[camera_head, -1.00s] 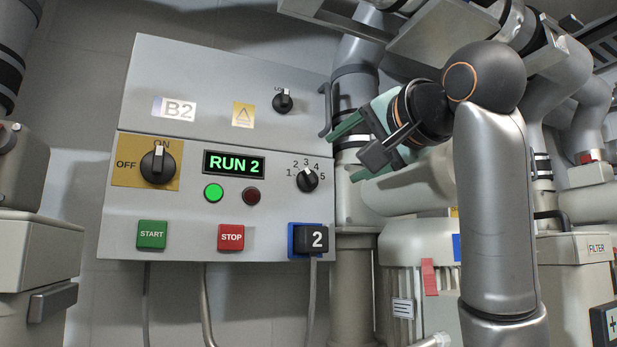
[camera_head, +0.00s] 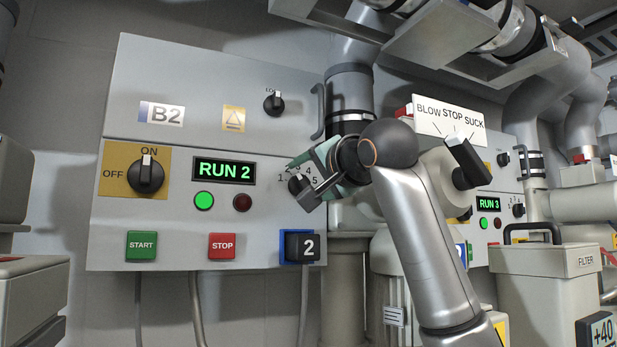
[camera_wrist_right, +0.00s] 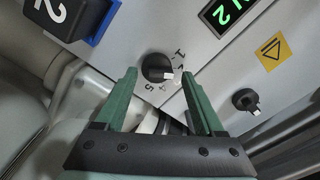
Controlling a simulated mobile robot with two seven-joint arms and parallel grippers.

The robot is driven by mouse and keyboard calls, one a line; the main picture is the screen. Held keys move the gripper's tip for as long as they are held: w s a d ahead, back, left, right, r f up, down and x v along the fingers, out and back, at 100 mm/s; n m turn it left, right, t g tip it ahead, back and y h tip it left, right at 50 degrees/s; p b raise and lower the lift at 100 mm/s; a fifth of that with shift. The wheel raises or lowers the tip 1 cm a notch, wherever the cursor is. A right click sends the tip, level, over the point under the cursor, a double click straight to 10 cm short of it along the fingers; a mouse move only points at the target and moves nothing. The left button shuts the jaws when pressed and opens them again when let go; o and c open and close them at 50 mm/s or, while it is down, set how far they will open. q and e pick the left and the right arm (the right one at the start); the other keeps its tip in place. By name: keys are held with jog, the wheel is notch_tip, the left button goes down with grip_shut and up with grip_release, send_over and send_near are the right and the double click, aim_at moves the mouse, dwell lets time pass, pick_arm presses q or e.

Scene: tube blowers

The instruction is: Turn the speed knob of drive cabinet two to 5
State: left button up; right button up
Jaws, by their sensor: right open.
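The grey drive cabinet two (camera_head: 110,230) faces me, with a lit RUN 2 display (camera_head: 224,170). Its black speed knob (camera_head: 297,184) is partly hidden by my right gripper (camera_head: 303,184) in the head view. In the right wrist view the knob (camera_wrist_right: 156,67) lies ahead, between the green fingertips of the open right gripper (camera_wrist_right: 159,76). The fingers appear apart from the knob. Its white pointer faces the middle of the scale, near 3, covering a number; 1, 4 and 5 show around it. My left gripper is not in view.
The cabinet also carries an ON/OFF switch (camera_head: 146,174), START (camera_head: 141,246) and STOP (camera_head: 222,247) buttons, a blue-backed plug marked 2 (camera_head: 301,247) and an upper small knob (camera_head: 274,103). A BLOW/STOP/SUCK lever (camera_head: 468,163) stands right of my arm.

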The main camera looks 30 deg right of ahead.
jog(key=shift+c, duration=0.4)
grip_shut()
jog(key=shift+m, duration=0.4)
jog(key=m+b, duration=0.1)
jog(key=m, duration=0.2)
jog(key=shift+f+m, duration=0.1)
jog(key=shift+m, duration=0.2)
jog(key=m, duration=0.4)
jog(key=shift+d+m+b, duration=0.1)
jog(key=shift+m+b, duration=0.2)
jog(key=shift+b, duration=0.05)
jog(key=m, duration=0.3)
jog(key=shift+m, duration=0.3)
jog(key=m+p, duration=0.1)
jog(key=m, duration=0.2)
jog(key=shift+d+f+m, duration=0.1)
jog(key=shift+m, duration=0.2)
jog(key=m, duration=0.4)
jog(key=shift+f+m+p, duration=0.2)
jog(key=shift+m+p, duration=0.1)
